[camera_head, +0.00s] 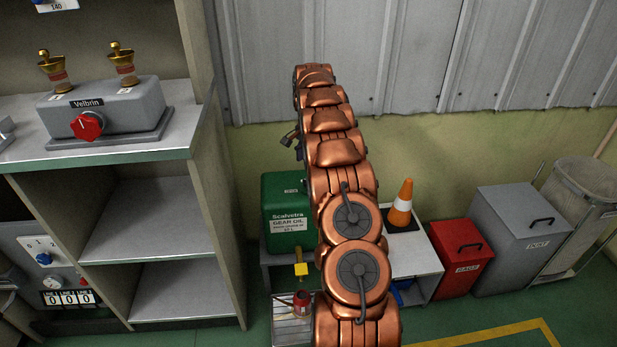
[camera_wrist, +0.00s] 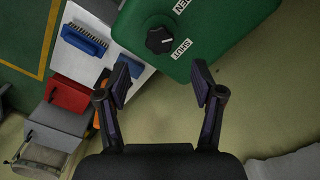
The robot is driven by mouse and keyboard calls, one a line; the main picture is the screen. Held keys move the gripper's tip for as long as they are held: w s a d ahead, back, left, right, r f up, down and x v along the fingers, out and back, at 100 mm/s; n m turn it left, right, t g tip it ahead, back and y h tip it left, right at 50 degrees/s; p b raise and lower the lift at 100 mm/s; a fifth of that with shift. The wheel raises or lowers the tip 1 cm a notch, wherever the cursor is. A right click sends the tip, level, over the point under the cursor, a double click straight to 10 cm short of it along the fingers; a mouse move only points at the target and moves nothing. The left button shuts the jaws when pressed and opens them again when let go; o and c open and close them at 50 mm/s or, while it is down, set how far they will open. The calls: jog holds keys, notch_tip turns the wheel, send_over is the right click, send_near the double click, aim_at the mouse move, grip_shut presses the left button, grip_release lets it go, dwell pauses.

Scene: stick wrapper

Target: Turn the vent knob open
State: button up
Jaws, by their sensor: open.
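The vent knob (camera_wrist: 159,40) is black and round, on top of the green gear oil container (camera_wrist: 215,25) in the wrist view. A white label reading SHUT (camera_wrist: 184,49) lies beside it, and a partly cut-off label (camera_wrist: 181,6) ends in "EN". A small white mark on the knob seems to face the SHUT label. In the head view the green container (camera_head: 284,195) stands behind my arm; its knob cannot be made out there. My gripper (camera_wrist: 160,84) is open and empty, its fingers apart from the knob.
The container stands on a low grey cart (camera_head: 425,258) with an orange cone (camera_head: 401,203). A red bin (camera_head: 460,258) and a grey bin (camera_head: 522,235) are right of it. A shelf unit (camera_head: 220,215) stands left, with a Velbrin box (camera_head: 125,105) on top. A corrugated wall is behind.

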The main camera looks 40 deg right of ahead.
jog(key=shift+f+b, duration=0.3)
jog(key=shift+f, duration=3.55)
jog(key=c, duration=1.1)
jog(key=shift+c, duration=0.2)
jog(key=shift+n, duration=0.3)
jog(key=shift+a+n+p, duration=0.1)
jog(key=shift+n+p, duration=0.6)
jog(key=shift+n, duration=0.5)
jog(key=shift+n+p, duration=0.6)
jog(key=shift+n, duration=1.6)
